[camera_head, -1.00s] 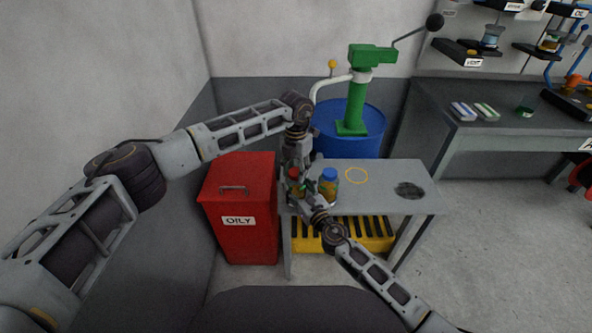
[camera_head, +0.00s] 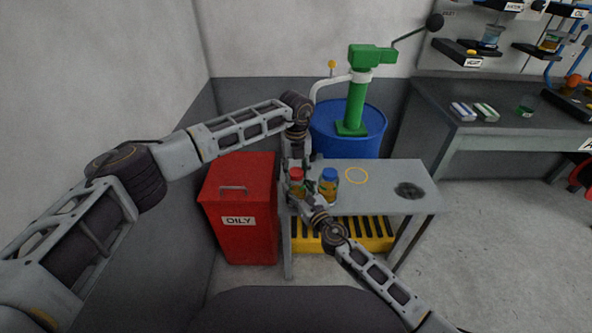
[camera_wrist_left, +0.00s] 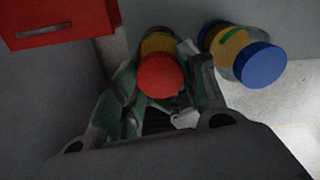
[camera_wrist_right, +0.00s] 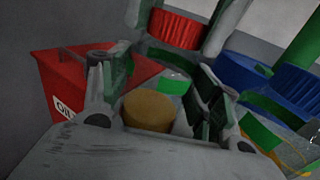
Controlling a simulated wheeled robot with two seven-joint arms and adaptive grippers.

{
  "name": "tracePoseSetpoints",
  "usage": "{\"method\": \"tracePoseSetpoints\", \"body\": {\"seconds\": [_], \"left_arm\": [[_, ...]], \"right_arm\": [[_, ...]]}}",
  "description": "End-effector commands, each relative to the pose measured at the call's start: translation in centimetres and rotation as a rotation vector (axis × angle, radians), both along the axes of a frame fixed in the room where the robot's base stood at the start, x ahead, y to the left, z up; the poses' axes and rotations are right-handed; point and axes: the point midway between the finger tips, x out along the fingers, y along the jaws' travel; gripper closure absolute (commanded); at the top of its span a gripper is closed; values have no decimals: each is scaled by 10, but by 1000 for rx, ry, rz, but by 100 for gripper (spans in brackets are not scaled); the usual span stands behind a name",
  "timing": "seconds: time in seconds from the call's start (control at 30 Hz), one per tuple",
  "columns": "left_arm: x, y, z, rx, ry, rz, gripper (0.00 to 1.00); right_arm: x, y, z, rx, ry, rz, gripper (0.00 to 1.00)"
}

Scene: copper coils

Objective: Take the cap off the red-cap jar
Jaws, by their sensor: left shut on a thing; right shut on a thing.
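The red-cap jar (camera_head: 297,190) stands upright at the left end of the small grey table, and its amber body shows in the left wrist view (camera_wrist_left: 156,43). Its red cap (camera_head: 296,173) also shows in the left wrist view (camera_wrist_left: 160,76) and the right wrist view (camera_wrist_right: 177,28). My right gripper (camera_wrist_right: 155,100) comes from the front and is shut on the jar's body, below the cap. The fingers hide the join, so I cannot tell whether cap and jar touch.
A blue-cap jar (camera_head: 329,185) stands close to the right of the red-cap jar. A red OILY bin (camera_head: 238,240) is left of the table (camera_head: 385,177). A blue drum (camera_head: 365,125) with a green pump (camera_head: 356,95) stands behind.

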Motion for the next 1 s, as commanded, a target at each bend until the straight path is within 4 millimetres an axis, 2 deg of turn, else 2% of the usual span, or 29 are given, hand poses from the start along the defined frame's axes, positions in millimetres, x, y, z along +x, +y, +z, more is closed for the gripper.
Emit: {"method": "tracePoseSetpoints", "body": {"seconds": [0.57,1.0], "left_arm": [[1,1,1,0,-3,440,87],[1,1,1,0,-3,449,87]], "right_arm": [[-1,1,0,0,0,3,100],[0,0,0,0,0,1,100]]}}
